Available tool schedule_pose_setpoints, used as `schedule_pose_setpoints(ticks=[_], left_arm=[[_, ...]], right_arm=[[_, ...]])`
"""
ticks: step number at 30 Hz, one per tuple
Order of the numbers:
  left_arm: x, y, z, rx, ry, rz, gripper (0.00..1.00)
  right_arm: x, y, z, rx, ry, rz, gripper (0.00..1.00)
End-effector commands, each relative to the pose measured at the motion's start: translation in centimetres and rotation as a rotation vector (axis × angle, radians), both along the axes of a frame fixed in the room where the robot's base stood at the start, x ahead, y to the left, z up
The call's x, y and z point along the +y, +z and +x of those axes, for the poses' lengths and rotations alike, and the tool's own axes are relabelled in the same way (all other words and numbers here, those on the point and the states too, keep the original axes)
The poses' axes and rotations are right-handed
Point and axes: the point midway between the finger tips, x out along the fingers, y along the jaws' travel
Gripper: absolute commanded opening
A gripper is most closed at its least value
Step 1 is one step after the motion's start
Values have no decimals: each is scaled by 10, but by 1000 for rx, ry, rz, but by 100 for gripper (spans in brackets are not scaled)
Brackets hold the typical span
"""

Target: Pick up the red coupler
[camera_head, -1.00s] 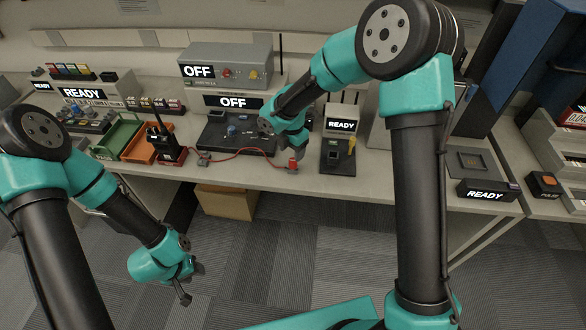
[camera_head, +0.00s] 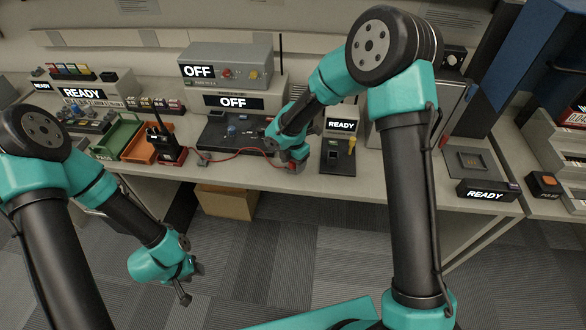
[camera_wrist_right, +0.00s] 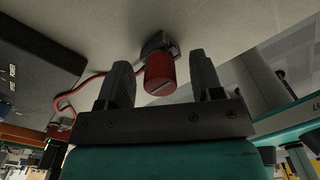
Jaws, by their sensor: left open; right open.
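The red coupler (camera_wrist_right: 160,73) is a short red cylinder in a dark holder (camera_wrist_right: 158,43), shown in the right wrist view. A red cable (camera_wrist_right: 82,82) runs from near it to the left. In the head view my right gripper (camera_head: 294,165) is at the bench's front edge and hides most of the coupler. My left gripper (camera_head: 190,284) is open and empty, low over the floor in front of the bench.
A dark panel under an OFF sign (camera_head: 233,102) is behind the cable. A READY device (camera_head: 338,153) stands close right of my right gripper.

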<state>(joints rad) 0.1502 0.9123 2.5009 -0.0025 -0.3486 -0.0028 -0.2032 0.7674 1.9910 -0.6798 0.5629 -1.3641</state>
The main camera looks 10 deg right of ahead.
Motion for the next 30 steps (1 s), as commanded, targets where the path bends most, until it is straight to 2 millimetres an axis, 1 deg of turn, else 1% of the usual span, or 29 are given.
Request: schedule_pose_setpoints(ticks=[12,27,29,30], left_arm=[[0,0,0,0,0,0,43],[0,0,0,0,0,0,43],[0,0,0,0,0,0,43],[0,0,0,0,0,0,43]], right_arm=[[0,0,0,0,0,0,59],[0,0,0,1,0,-1,11],[0,0,0,0,0,0,6],[0,0,0,0,0,0,6]])
